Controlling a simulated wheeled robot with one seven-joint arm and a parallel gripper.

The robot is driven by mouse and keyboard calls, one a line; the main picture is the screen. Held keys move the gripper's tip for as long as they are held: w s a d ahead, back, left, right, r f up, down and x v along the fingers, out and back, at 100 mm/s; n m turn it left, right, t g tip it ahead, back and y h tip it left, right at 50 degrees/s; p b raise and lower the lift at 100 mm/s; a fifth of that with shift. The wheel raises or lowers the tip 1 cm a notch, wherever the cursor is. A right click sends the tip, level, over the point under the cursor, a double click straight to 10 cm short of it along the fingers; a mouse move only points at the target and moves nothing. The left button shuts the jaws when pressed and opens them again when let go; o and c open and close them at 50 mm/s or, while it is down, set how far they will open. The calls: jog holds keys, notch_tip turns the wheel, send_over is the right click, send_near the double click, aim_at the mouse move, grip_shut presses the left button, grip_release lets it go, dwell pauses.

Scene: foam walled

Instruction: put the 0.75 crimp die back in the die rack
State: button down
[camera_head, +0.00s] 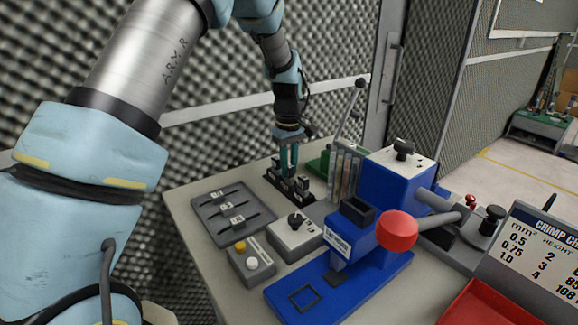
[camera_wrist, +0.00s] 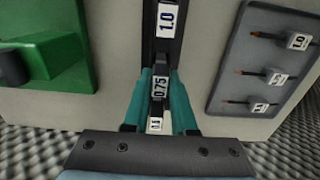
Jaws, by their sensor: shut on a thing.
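The 0.75 crimp die (camera_wrist: 160,87) is a dark block with a white label, held between the teal fingers of my gripper (camera_wrist: 160,105). In the head view my gripper (camera_head: 289,168) points down over the black die rack (camera_head: 300,197). In the wrist view the rack (camera_wrist: 158,52) runs as a dark strip, with a die labelled 1.0 (camera_wrist: 167,19) beyond the held die and another small-labelled die (camera_wrist: 155,124) on the near side. The held die is in line with the rack between these two. The fingers hide its lower part, so I cannot tell whether it touches the rack.
A grey tray (camera_head: 200,211) with labelled pieces lies left of the rack. A grey box with a black knob (camera_head: 297,236) and a blue crimp press (camera_head: 395,262) with a red ball stand in front. A green tool (camera_wrist: 45,50) is beside the rack.

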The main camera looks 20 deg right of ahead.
jog(key=shift+f, duration=0.25)
jog(key=c, duration=0.6)
grip_release()
jog(key=shift+c, duration=0.2)
jog(key=shift+r, duration=0.1)
notch_tip(320, 180, up, 11)
jog(key=b, duration=0.2)
jog(key=shift+b, duration=0.35)
jog(key=a+f+m, duration=0.1)
jog(key=a+f, duration=0.1)
jog(key=a, duration=1.6)
jog(key=s+a+f+m, duration=0.1)
jog(key=s+a+f, duration=0.1)
jog(key=s+a, duration=0.3)
jog(key=s+a+f+m+t, duration=0.1)
jog(key=s+a, duration=0.5)
jog(key=a, duration=0.7)
jog(key=shift+a+f+t, duration=0.3)
jog(key=shift+a+f, duration=0.05)
jog(key=shift+f, duration=0.25)
